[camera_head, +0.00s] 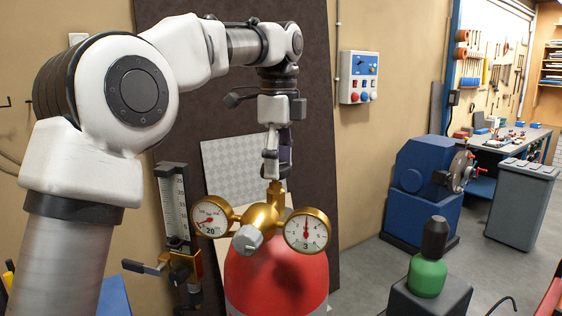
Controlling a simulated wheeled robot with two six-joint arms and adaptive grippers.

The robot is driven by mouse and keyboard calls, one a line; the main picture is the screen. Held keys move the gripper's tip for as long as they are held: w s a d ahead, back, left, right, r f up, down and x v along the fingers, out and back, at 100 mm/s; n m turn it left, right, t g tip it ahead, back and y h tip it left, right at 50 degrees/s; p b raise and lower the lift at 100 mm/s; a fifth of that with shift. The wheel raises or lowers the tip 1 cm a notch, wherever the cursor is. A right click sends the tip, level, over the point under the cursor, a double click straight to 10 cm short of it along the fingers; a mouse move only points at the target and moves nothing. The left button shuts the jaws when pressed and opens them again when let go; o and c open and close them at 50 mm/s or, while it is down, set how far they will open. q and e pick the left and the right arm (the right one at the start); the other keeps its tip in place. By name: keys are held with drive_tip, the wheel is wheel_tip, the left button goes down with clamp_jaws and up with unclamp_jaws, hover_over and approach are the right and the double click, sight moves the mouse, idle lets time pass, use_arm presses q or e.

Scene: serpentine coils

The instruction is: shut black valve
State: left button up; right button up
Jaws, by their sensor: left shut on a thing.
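A red gas cylinder (277,281) stands at the bottom centre. A brass regulator (262,215) with two round gauges and a silver-grey knob (247,240) sits on top of it. My left gripper (271,167) points straight down above the brass stem (275,190) and is shut on a dark part (286,150) at the top of the stem. This dark part looks like the black valve. The fingers cover most of it, so its turn position cannot be told. My right gripper is not in view.
A flow meter with a scale (174,205) and brass fitting stands left of the regulator. A blue machine (420,185), a grey bin (522,205) and a green bottle (427,277) stand to the right. A control box (358,78) hangs on the wall.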

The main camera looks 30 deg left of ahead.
use_arm(q)
drive_tip(key=shift+a+r, duration=0.1)
drive_tip(key=shift+r, duration=0.1)
drive_tip(key=o, duration=0.9)
drive_tip(key=shift+c, duration=0.2)
drive_tip(key=shift+o, duration=1.4)
drive_tip(key=shift+a, duration=0.1)
drive_tip(key=shift+s+a+f, duration=0.1)
drive_tip(key=shift+a+f, duration=0.1)
drive_tip(key=shift+a, duration=0.05)
wheel_tip(320, 180, up, 8)
drive_tip(key=shift+f, duration=0.25)
